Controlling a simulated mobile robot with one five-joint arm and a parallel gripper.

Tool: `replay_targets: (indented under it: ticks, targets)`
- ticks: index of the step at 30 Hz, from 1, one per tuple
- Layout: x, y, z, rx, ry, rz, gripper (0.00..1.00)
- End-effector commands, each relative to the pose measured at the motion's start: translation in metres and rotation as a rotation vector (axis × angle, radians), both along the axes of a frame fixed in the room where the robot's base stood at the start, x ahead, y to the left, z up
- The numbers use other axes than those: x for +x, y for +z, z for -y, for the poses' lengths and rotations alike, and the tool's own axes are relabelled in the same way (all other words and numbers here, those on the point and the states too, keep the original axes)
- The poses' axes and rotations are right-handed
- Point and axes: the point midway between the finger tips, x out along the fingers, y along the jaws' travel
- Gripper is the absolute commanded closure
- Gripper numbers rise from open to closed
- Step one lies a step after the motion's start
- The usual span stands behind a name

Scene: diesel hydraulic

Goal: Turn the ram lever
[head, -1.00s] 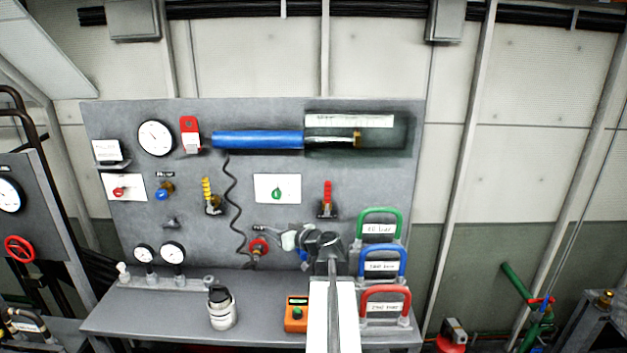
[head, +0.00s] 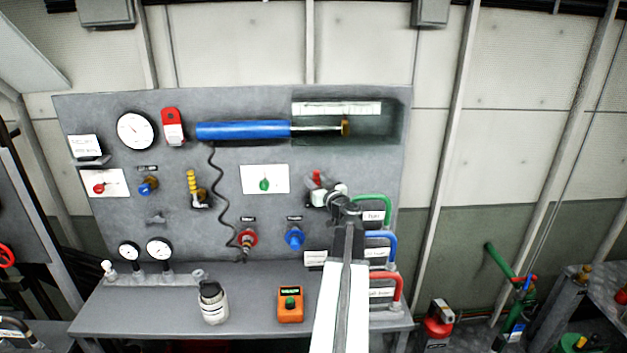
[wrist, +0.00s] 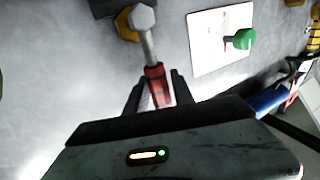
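The lever with the red handle (head: 317,178) is on the right part of the grey panel, below the blue ram cylinder (head: 243,130); no label naming it can be read. In the wrist view its red handle (wrist: 154,78) points toward me from a metal stem and brass body. My gripper (head: 328,194) is at this lever and hides its lower part in the head view. In the wrist view the gripper's dark fingers (wrist: 156,92) stand apart, one on each side of the red handle's end. I cannot tell whether either touches it.
A white plate with a green knob (head: 264,185) is left of the lever. A yellow-handled valve (head: 192,185) is farther left. Green, blue and red frames (head: 372,205) stand close by my arm on the right. Red and blue round knobs (head: 294,238) lie lower on the panel.

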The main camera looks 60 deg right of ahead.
Motion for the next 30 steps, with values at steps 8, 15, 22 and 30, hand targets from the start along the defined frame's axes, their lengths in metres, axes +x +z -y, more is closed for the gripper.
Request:
replay_targets:
  ticks: [8, 15, 22, 30]
  targets:
    - [0.0113, 0.0000, 0.0077, 0.000, -0.002, 0.000, 0.71]
    - [0.0109, -0.0001, 0.0077, 0.000, -0.001, 0.000, 1.00]
    - [0.0106, -0.0001, 0.0078, 0.000, -0.002, 0.000, 1.00]
    - [0.0102, -0.0002, 0.0080, 0.000, -0.002, 0.000, 1.00]
